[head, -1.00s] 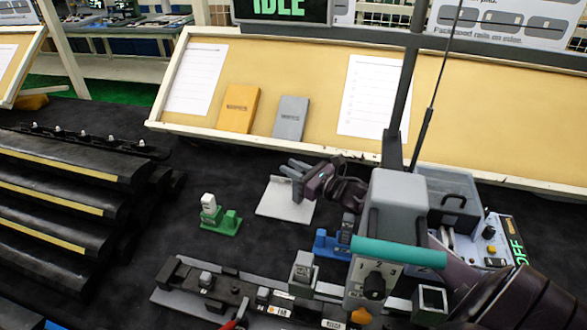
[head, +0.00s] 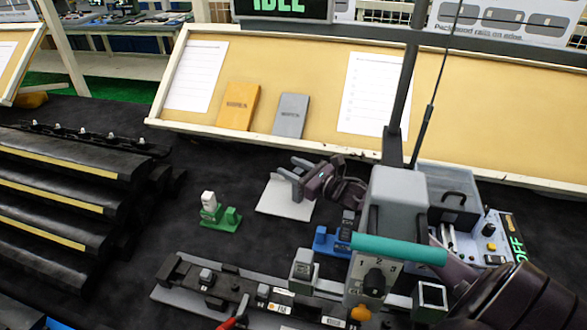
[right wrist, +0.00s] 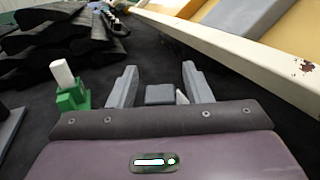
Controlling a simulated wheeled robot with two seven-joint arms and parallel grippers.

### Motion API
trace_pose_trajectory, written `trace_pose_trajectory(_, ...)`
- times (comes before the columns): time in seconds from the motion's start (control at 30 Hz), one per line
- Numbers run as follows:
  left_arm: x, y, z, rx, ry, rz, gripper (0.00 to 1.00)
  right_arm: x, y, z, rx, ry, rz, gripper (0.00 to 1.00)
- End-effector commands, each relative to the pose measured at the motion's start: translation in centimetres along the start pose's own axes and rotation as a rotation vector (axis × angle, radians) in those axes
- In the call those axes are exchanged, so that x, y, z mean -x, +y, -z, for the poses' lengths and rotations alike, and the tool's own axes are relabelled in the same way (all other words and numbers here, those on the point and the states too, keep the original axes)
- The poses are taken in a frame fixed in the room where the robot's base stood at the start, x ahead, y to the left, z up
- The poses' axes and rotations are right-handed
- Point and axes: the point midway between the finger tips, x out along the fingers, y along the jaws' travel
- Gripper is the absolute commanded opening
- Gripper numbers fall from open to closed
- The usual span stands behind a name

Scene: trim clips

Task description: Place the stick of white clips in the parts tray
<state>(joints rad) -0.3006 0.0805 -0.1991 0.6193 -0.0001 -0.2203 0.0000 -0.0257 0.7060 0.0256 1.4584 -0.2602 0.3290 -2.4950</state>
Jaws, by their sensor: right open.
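The white clip stick (head: 208,198) stands upright in a small green holder (head: 221,216) on the dark table, left of centre. It also shows at the left of the right wrist view (right wrist: 62,74). My right gripper (head: 288,168) is open above a flat white plate (head: 284,204), to the right of the holder and apart from it. A small grey block (right wrist: 160,94) and a white sliver show between its fingers in the right wrist view; I cannot tell what they are. A grey open-topped bin (head: 462,217) at the right may be the parts tray. My left gripper is out of view.
Black stepped racks (head: 75,155) fill the left. A long rail fixture (head: 225,287) lies in front. A blue holder (head: 325,241) and a grey dial unit (head: 372,277) stand near my right arm. A tilted tan board (head: 270,75) edges the back.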

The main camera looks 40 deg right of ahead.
Motion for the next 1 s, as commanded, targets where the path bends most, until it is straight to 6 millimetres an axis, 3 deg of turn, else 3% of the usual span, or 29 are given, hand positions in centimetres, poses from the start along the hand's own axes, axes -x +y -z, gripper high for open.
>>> trace_pose_trajectory(0.5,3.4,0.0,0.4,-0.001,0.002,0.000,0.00,6.8,0.0,-0.3,-0.001,0.002,0.000,0.45)
trace_pose_trajectory(1.0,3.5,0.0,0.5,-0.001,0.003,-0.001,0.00,7.5,0.0,-0.2,0.000,-0.001,0.000,0.45)
